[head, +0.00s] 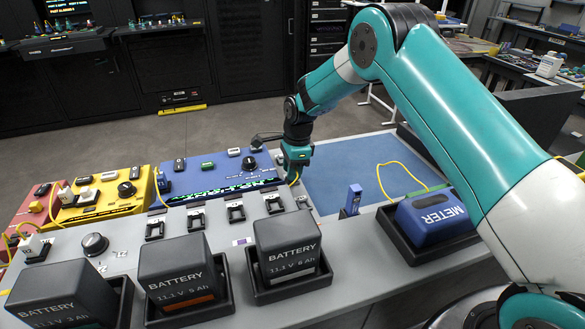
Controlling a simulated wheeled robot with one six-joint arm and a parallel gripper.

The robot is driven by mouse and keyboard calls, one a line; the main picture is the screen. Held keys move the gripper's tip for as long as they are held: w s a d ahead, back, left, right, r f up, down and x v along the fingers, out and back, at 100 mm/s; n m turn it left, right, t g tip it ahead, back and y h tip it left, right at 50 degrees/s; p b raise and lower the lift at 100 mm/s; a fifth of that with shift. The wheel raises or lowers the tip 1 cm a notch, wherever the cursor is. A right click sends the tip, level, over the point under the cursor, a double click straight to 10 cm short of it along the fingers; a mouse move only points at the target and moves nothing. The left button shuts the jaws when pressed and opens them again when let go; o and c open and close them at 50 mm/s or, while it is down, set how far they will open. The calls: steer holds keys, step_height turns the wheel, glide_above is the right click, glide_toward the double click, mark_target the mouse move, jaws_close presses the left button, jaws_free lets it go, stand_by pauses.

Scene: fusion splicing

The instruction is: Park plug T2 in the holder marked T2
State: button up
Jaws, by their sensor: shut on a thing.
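My gripper (297,170) is in the middle of the view, pointing down at the right end of the blue unit (215,172). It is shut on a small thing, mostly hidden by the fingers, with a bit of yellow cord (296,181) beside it. I cannot read a T2 mark on it. Several small black holders (236,212) stand in a row on the grey bench in front of the blue unit, below and left of my gripper. Their marks are too small to read. A white plug (31,245) stands at the far left of the bench.
Battery packs (287,242) sit in black trays along the front. A blue meter (430,215) with a yellow lead lies in a tray at right. A small blue upright piece (353,200) stands left of it. The blue mat (345,165) has clear room.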

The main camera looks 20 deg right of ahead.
steer(key=shift+f, duration=0.1)
steer(key=o, duration=1)
steer(key=r, duration=0.5)
steer(key=d+r, duration=0.1)
steer(key=r, duration=0.5)
steer(key=d+r, duration=0.1)
steer(key=r, duration=0.5)
steer(key=shift+d+r+b, duration=0.1)
steer(key=shift+r+b, duration=0.05)
steer(key=shift+b, duration=0.2)
steer(key=shift+r, duration=0.1)
